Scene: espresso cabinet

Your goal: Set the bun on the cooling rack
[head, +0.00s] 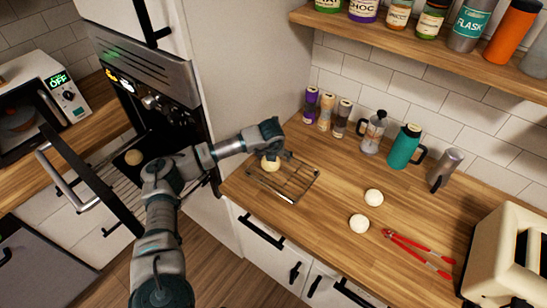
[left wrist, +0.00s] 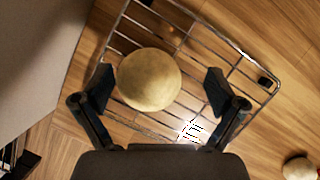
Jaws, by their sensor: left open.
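A pale golden bun (head: 270,164) rests at the far-left part of the wire cooling rack (head: 298,196) on the wooden counter. In the left wrist view the bun (left wrist: 149,79) shows against the rack wires (left wrist: 262,96). My left gripper (head: 274,150) is directly above the bun and partly covers it in the head view. Its fingers (left wrist: 160,88) are open, one on each side of the bun, with visible gaps. Another bun (head: 134,157) sits inside the open oven. My right gripper is in neither view.
Two paler buns (head: 374,197) (head: 359,223) and red tongs (head: 415,250) lie on the counter. A toaster (head: 507,255) stands at the right. Bottles, a press and a teal flask (head: 405,146) line the wall. The oven door (head: 92,180) hangs open at the left.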

